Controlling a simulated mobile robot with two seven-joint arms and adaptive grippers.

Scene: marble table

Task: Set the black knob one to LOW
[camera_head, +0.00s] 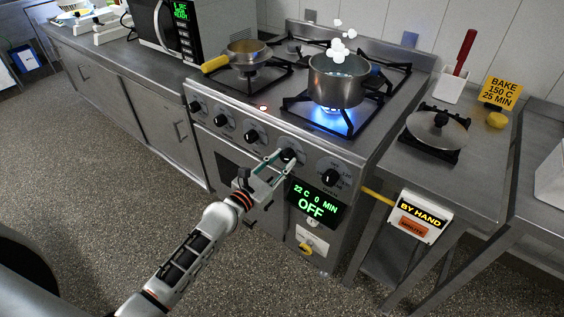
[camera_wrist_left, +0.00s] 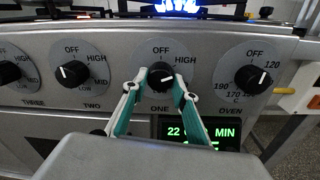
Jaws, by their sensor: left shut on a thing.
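Black knob one (camera_wrist_left: 161,78) is in the middle of the stove's front panel in the left wrist view, above the label ONE. It also shows in the head view (camera_head: 288,155). My left gripper (camera_wrist_left: 162,76) is shut on knob one, with a fingertip on each side. The gripper also shows in the head view (camera_head: 283,160). The knob's white mark points to the right, a little below the HIGH label. The dial's MID and LOW labels are hidden by the fingers. My right gripper is not in view.
A steaming pot (camera_head: 337,88) stands over a lit blue flame (camera_head: 333,117). Knob two (camera_wrist_left: 73,74) and the oven knob (camera_wrist_left: 252,79) flank knob one. A green display (camera_head: 317,202) is below the panel.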

